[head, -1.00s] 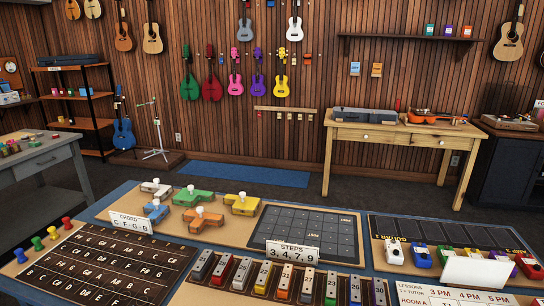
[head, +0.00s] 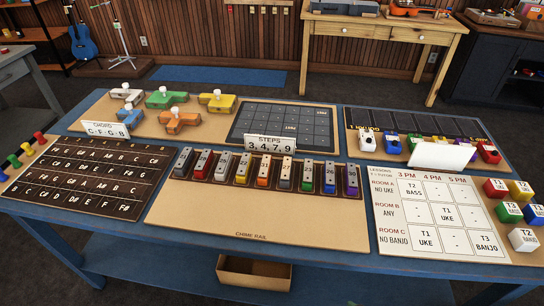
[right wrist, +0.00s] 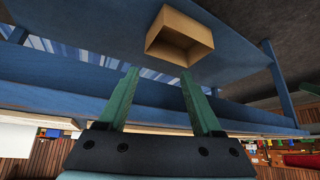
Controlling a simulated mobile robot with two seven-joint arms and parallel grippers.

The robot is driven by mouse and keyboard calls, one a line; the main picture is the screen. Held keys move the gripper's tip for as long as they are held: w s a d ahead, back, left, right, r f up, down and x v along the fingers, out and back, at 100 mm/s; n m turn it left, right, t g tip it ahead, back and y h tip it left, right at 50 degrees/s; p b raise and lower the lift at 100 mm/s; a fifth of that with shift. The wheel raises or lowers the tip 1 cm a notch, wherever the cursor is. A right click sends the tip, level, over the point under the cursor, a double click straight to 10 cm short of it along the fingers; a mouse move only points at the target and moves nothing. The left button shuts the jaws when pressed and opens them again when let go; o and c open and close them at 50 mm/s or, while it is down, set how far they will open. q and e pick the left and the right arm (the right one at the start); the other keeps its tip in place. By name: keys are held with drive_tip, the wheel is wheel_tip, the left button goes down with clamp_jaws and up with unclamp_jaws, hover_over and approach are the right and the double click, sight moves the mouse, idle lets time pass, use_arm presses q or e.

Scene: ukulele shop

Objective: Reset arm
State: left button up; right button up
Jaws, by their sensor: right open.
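My right gripper (right wrist: 160,100) shows in the right wrist view, with its two green fingers spread apart and nothing between them. Beyond the fingers are the blue table's lower shelf and an open cardboard box (right wrist: 180,38). My left gripper is in neither current view. No arm shows in the head view.
The blue table (head: 180,246) carries a chime rail board (head: 255,222) with several coloured chime blocks, a chord board (head: 85,181), a dark step grid (head: 285,125) and a lesson chart (head: 435,215). The cardboard box (head: 253,272) sits below. A wooden table (head: 385,28) stands behind.

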drive_tip(key=shift+a+f+t+y, duration=0.15)
drive_tip(key=shift+a+f+t, duration=0.15)
drive_tip(key=shift+f, duration=0.3)
drive_tip(key=shift+a+f+t+y, duration=0.1)
drive_tip(key=shift+a+f+t, duration=0.05)
drive_tip(key=shift+f+t, duration=0.4)
drive_tip(key=shift+a+f+t+y, duration=0.15)
drive_tip(key=shift+a+f+t, duration=0.1)
drive_tip(key=shift+f, duration=0.45)
